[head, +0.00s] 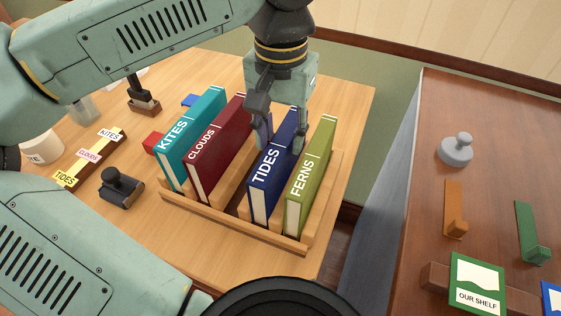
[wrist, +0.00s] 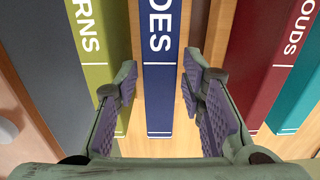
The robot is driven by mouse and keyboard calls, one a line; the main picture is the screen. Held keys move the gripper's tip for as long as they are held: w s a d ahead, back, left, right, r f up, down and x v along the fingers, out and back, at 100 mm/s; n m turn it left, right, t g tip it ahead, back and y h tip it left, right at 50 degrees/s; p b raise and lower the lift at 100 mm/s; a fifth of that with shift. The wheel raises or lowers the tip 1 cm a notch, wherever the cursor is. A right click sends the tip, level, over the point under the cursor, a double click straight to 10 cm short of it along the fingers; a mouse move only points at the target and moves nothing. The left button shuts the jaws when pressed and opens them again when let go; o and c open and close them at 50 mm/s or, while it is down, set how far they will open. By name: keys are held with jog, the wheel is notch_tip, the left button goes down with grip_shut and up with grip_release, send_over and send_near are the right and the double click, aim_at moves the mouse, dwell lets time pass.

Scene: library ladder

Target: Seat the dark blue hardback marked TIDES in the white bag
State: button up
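The dark blue TIDES hardback (head: 271,173) stands upright in a slotted wooden rack (head: 237,227), between the dark red CLOUDS book and the green FERNS book. My gripper (head: 281,138) is over the far upper part of TIDES. In the wrist view, my gripper (wrist: 159,88) is open, with one finger on each side of the TIDES book (wrist: 160,70) and a visible gap beside each finger. The book's far end is partly hidden by the gripper in the head view. I see no white bag in either view.
KITES (head: 190,137), CLOUDS (head: 217,150) and FERNS (head: 310,178) stand in the same rack. A dark stamp (head: 121,188) and a labelled strip (head: 90,158) lie left. At right, a brown surface (head: 490,110) holds a grey knobbed object (head: 456,150), bookends and an OUR SHELF sign (head: 478,284).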

jog(key=shift+f+p, duration=0.4)
jog(key=shift+f, duration=2)
jog(key=shift+c, duration=0.4)
grip_shut()
